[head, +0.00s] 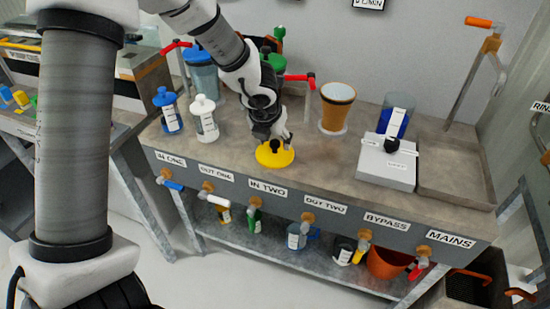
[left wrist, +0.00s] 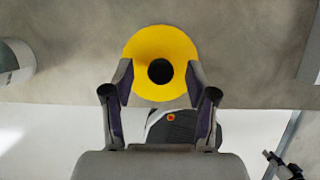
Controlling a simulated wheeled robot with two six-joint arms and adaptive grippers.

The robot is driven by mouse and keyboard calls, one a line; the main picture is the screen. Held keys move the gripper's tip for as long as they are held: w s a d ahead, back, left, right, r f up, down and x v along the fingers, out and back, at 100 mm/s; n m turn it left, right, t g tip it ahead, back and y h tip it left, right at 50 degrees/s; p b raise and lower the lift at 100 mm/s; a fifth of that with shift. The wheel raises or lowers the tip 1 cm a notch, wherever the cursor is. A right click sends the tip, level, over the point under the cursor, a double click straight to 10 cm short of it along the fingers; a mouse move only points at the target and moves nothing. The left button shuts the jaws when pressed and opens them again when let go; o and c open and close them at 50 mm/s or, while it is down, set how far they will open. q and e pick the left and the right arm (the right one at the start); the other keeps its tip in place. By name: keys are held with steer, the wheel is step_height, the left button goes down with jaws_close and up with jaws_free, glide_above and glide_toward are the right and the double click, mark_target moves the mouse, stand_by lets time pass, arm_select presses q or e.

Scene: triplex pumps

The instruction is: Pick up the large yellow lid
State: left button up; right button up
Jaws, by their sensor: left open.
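The large yellow lid (head: 268,157) lies flat on the workbench near its front edge, above the IN TWO label. It also shows in the left wrist view (left wrist: 182,45) as a yellow disc with a dark round centre. My left gripper (head: 281,140) is over the lid, pointing down. In the left wrist view its open fingers (left wrist: 160,82) reach to either side of the lid's near part, with nothing held between them. I cannot tell whether the fingers touch the lid. My right gripper is not in view.
A white bottle (head: 205,122) and a blue bottle (head: 168,112) stand left of the gripper. An orange cup (head: 337,105) stands behind to the right. A white scale (head: 387,165) sits farther right. Bare bench (head: 325,165) lies between lid and scale.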

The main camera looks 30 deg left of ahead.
arm_select(q)
steer(key=shift+x, duration=0.9)
steer(key=shift+s+r, duration=0.1)
steer(key=shift+r, duration=0.05)
jaws_close()
